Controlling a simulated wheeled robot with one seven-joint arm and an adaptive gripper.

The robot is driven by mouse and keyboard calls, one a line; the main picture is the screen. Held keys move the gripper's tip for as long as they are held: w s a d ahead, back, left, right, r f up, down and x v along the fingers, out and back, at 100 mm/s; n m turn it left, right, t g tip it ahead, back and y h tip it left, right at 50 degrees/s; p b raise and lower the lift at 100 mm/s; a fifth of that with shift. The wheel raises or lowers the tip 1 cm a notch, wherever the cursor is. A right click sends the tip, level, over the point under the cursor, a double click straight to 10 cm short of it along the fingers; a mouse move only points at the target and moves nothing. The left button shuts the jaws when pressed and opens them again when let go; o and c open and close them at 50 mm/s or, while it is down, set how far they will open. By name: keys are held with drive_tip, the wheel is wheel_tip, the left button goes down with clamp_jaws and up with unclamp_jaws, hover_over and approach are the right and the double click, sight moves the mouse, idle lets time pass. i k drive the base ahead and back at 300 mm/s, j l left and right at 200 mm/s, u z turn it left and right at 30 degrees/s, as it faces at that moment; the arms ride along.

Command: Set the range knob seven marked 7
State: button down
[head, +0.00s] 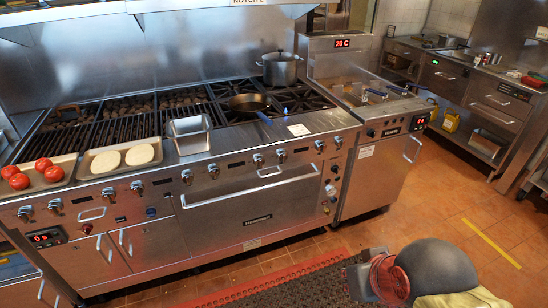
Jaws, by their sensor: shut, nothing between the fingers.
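The range (240,185) stands across the left and middle of the head view, with a row of silver knobs along its front panel. The number marks are too small to read, so I cannot tell by label which knob is 7. One knob (258,160) sits above the right part of the oven door handle, with another knob (281,155) just right of it. My gripper (355,282) is low at the right, over the floor mat, well apart from the knobs. It is shut and empty; its fingertips are small and partly hidden by my arm.
The oven handle (235,190) sticks out below the knobs. A pan (248,103), a pot (280,70), a metal container (190,136) and trays of tomatoes (44,174) and pale rounds (140,155) are on top. A fryer (375,165) stands at right. Tiled floor (450,205) is open.

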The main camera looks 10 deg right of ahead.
sight(259, 160)
drive_tip(key=i+l, duration=0.1)
drive_tip(key=i, duration=1.3)
drive_tip(key=u, duration=0.5)
